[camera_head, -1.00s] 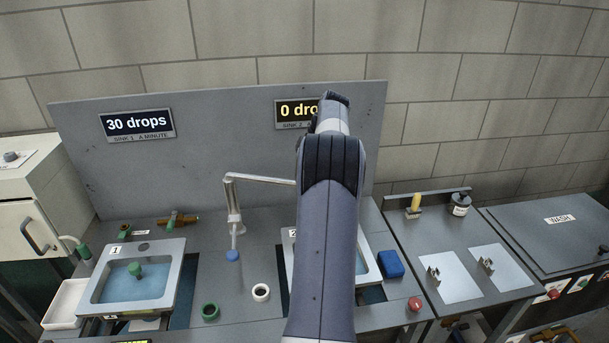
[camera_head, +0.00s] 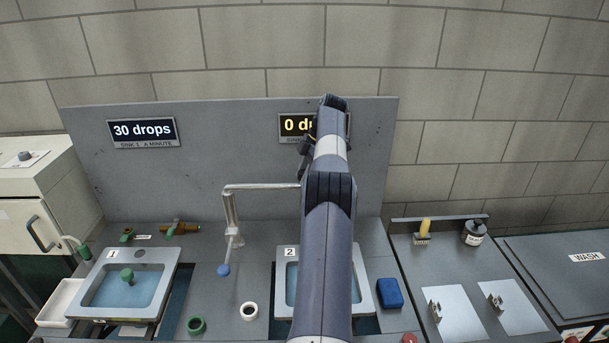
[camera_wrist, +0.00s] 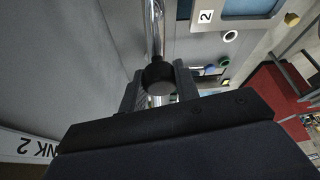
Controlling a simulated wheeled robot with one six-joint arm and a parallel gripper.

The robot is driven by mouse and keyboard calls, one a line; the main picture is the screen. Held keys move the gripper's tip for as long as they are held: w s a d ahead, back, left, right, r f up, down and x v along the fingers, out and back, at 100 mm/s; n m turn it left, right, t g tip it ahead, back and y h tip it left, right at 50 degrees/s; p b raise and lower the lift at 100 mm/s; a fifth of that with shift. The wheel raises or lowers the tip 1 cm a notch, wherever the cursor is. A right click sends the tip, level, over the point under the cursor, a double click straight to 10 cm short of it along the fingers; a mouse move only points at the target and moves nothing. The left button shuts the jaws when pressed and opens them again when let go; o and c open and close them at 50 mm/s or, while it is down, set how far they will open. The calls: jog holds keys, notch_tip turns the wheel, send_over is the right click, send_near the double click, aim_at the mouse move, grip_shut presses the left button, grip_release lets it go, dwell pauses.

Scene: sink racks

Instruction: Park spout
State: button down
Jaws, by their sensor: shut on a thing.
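The chrome spout (camera_head: 262,187) rises from the deck between the two sinks and bends over to the right, toward sink 2 (camera_head: 283,283). Its far end is hidden behind my arm in the head view. In the wrist view the spout (camera_wrist: 153,30) ends in a dark round tip (camera_wrist: 159,77) between my two fingers. My gripper (camera_wrist: 158,92) is shut on this end of the spout. In the head view my gripper is mostly hidden by my arm, in front of the back panel. A blue ball-ended lever (camera_head: 223,270) hangs at the spout's base.
Sink 1 (camera_head: 165,262) is at the left, with a green knob (camera_head: 127,276). A green ring (camera_head: 196,325) and a white ring (camera_head: 249,311) lie on the front deck. A blue block (camera_head: 390,293) is right of sink 2. The panel (camera_head: 230,120) stands close behind the spout.

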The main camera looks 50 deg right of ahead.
jog(key=shift+w+d, duration=0.15)
jog(key=shift+w, duration=0.05)
jog(key=shift+w+r, duration=0.1)
jog(key=shift+r, duration=0.05)
dwell(0.4)
jog(key=c, duration=1.1)
grip_release()
jog(key=shift+w+d, duration=0.1)
jog(key=shift+o, duration=0.2)
jog(key=shift+s, duration=0.25)
